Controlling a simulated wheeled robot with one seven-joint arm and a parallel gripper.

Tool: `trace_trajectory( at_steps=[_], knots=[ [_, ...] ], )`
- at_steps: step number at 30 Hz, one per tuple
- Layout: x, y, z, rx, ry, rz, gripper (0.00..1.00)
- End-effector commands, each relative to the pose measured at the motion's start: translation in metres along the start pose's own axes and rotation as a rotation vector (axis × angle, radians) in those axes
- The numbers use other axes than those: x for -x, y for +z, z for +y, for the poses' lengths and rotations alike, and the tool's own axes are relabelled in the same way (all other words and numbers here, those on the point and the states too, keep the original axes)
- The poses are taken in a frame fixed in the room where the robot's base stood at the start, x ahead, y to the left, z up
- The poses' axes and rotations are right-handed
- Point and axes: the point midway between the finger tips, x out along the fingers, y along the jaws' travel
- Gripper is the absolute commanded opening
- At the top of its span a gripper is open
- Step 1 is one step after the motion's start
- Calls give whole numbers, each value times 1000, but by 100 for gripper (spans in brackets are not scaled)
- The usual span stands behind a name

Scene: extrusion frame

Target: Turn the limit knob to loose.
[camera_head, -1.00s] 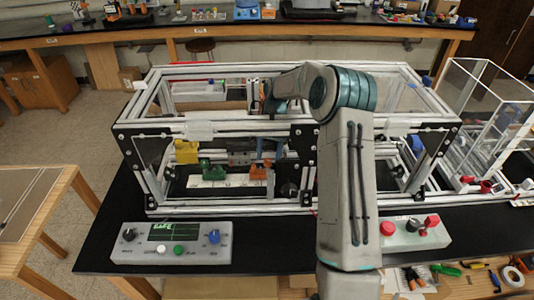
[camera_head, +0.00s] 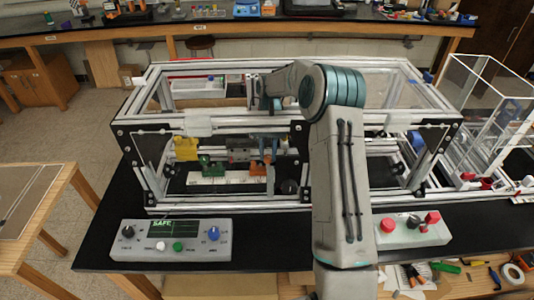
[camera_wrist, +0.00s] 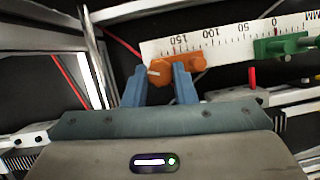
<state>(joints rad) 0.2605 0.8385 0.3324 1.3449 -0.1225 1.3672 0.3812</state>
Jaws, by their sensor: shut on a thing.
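An orange stop with a round orange knob (camera_wrist: 159,73) sits beside a white millimetre scale (camera_wrist: 215,38) in the wrist view. The knob has a white pointer line. My gripper (camera_wrist: 159,80) has its two blue fingers on either side of the knob, shut on it. The orange stop also shows inside the frame in the head view (camera_head: 258,169), below my blue fingers. A green stop (camera_wrist: 285,45) stands further along the scale, near zero. Part of the knob and any words around it are hidden or too small to read.
Aluminium extrusion bars (camera_head: 215,126) surround my gripper above and at the sides. A yellow block (camera_head: 186,149) is to the left. A control box (camera_head: 170,252) with a screen reading SAFE stands in front, and a box with red buttons (camera_head: 415,236) at right.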

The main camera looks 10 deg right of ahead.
Motion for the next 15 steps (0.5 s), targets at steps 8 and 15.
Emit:
trace_trajectory(
  at_steps=[8, 15],
  knots=[
    [1, 0, -1, 38, 14, 3, 2],
    [1, 0, -1, 36, 13, 3, 46]
  ],
)
